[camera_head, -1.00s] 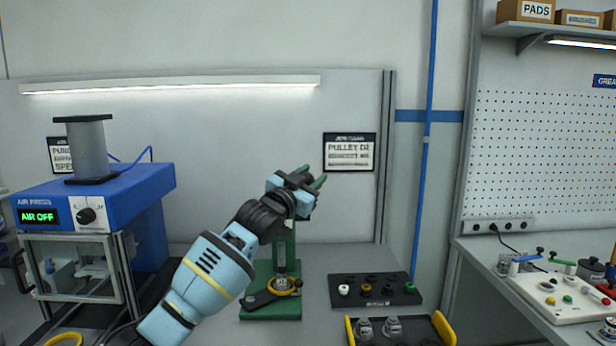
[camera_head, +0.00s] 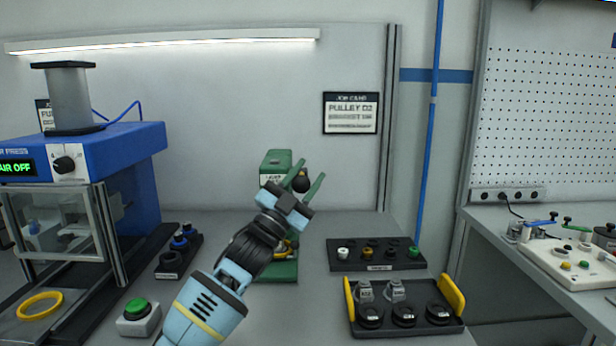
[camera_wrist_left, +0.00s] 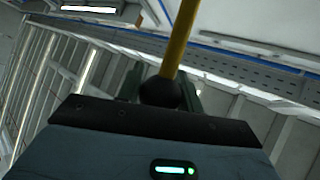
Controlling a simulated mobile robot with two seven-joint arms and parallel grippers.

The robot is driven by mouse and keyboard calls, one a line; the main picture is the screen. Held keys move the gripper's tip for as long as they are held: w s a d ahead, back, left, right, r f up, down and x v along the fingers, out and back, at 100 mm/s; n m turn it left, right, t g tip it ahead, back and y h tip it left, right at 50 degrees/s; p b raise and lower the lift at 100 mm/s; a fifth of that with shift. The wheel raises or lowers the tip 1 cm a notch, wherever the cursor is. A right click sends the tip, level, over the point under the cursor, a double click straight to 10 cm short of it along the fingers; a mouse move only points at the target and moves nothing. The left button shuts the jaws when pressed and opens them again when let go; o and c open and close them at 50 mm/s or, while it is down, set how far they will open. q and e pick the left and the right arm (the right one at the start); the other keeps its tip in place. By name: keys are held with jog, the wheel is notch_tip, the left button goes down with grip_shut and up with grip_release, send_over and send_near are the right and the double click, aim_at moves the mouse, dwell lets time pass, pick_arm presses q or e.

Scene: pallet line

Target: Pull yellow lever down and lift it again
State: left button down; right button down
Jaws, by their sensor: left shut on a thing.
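The green arbor press (camera_head: 277,160) stands on the bench in the middle of the head view, largely hidden behind my left arm. My left gripper (camera_head: 308,176) is in front of the press's upper part, its green fingers pointing up and right. It is shut on the black knob (camera_head: 300,183) of the yellow lever. In the left wrist view the yellow lever (camera_wrist_left: 180,38) runs upward from the black knob (camera_wrist_left: 160,92), which sits between the fingers. In the head view the lever's yellow bar is hidden. My right gripper is not in view.
A blue air press (camera_head: 135,150) reading AIR OFF stands left, with a green-button box (camera_head: 138,320) before it. A dark rack (camera_head: 330,262) of small knobs and a yellow-handled tray (camera_head: 349,300) of parts lie right of the green press. A pegboard workbench (camera_head: 480,225) stands far right.

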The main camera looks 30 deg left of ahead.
pick_arm(q)
jog(key=shift+d+f, duration=0.15)
jog(key=shift+f, duration=0.3)
jog(key=c, duration=1.2)
grip_release()
jog(key=shift+o, duration=1.3)
jog(key=shift+r, duration=0.15)
jog(key=shift+s, duration=0.1)
jog(key=b+v, duration=0.1)
jog(key=v, duration=0.6)
jog(key=shift+s+f, duration=0.2)
jog(key=shift+f, duration=0.05)
